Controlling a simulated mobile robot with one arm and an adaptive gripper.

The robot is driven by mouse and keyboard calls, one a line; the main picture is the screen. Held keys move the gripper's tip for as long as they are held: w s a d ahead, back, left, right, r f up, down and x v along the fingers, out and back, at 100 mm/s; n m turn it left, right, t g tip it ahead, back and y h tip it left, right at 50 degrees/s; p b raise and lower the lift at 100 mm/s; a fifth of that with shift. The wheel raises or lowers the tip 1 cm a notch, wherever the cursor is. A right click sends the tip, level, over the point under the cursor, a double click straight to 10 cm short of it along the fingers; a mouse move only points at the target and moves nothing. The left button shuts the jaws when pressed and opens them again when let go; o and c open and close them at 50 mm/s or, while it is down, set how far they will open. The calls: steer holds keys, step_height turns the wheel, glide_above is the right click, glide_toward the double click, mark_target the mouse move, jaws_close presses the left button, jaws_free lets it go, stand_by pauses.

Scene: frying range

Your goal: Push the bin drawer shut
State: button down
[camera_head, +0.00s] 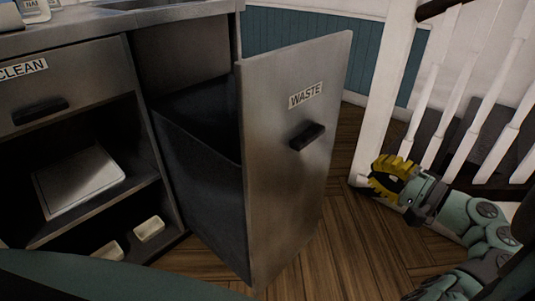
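The bin drawer (285,185) is a tall steel front labelled WASTE, with a black handle (307,136). It stands pulled out from the steel counter, and the dark bin (199,165) behind it shows. My gripper (382,178), with yellow and black fingers, is right of the drawer front, low over the wooden floor and close to the white post. It is apart from the drawer. Its fingers appear close together, but the view does not show whether they are shut.
The steel counter has a CLEAN drawer (40,93) and open shelves with a white board (78,181) and small white containers (149,228). A white post (385,80) and stair railing (478,95) stand close behind my gripper. Wooden floor (345,245) is clear before the drawer.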

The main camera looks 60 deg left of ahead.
steer(key=s+a+n+g+b, duration=0.1)
steer(key=s+a+b, duration=0.2)
steer(key=a, duration=1)
steer(key=shift+s+a+f+g+b, duration=0.3)
steer(key=shift+s+f+b, duration=0.1)
steer(key=shift+s, duration=0.4)
